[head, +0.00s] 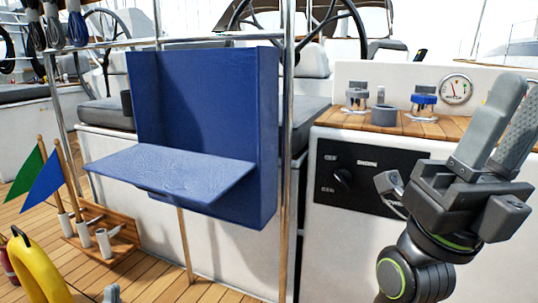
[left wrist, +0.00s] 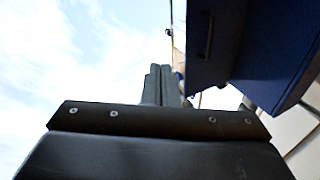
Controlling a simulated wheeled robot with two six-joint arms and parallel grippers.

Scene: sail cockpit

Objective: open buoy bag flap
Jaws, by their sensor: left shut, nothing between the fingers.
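The blue buoy bag (head: 205,95) hangs on the steel rail. Its blue flap (head: 175,170) juts out almost level from the bag's lower front, so the bag stands open. In the left wrist view the bag's blue underside fills the upper right, with a dark handle (left wrist: 207,38) on one panel. My left gripper (head: 112,293) shows only its grey fingertips at the bottom edge, below and apart from the flap. Its fingers are shut and empty, pointing up in the left wrist view (left wrist: 160,85). My right gripper (head: 507,120) is open and empty at the right.
A wooden holder (head: 120,245) with green and blue flags stands at lower left, near a yellow horseshoe buoy (head: 35,270). The console (head: 350,225) with a black switch panel (head: 365,180) is behind my right gripper.

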